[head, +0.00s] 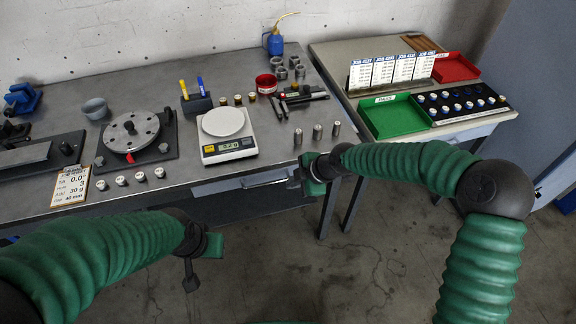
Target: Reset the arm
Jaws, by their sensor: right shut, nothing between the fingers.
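My right arm, in green ribbed sleeving, reaches in from the right. Its gripper (305,181) is at the front edge of the grey workbench (240,175), shut and empty, in front of the several small metal cylinders. My left arm comes in from the lower left. Its gripper (190,280) hangs in front of the bench over the floor, small and dark, and I cannot tell whether its fingers are open. Neither gripper visibly touches an object.
A scale (228,148) and a rotor disc (131,132) on a black base stand on the bench. Metal cylinders (317,132) stand near its right front edge. A side table holds a green tray (393,118), a red tray (455,68) and job cards (382,72). The floor in front is clear.

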